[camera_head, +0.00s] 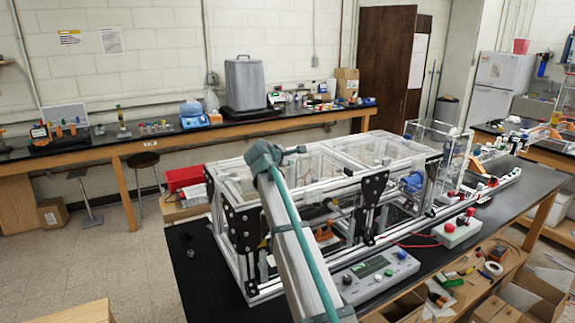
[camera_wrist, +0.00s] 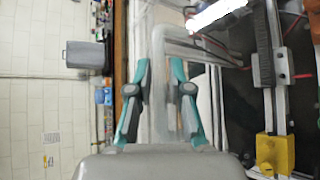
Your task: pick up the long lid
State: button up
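The extrusion frame (camera_head: 252,292) stands on the black bench, with clear panels on its top. A long clear panel (camera_head: 385,150) lies on the right part of the top and looks like the long lid; its outline is hard to make out. My arm crosses in front of the frame's left part and hides some of it. In the wrist view my gripper (camera_wrist: 161,68) has its two teal-and-black fingers apart. A pale grey, blurred bar (camera_wrist: 163,100) shows between them; I cannot tell whether it is touched or lies beyond them. The fingertips are not clear in the head view.
A grey control box (camera_head: 375,277) and a smaller box with red knobs (camera_head: 458,231) stand in front of the frame. A clear upright enclosure (camera_head: 437,150) stands at its right end. A yellow block (camera_wrist: 275,154) shows at the wrist view's lower right. The bench's left front is mostly bare.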

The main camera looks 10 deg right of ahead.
jog(key=shift+w+f, duration=0.15)
grip_shut()
jog(key=shift+r, duration=0.2)
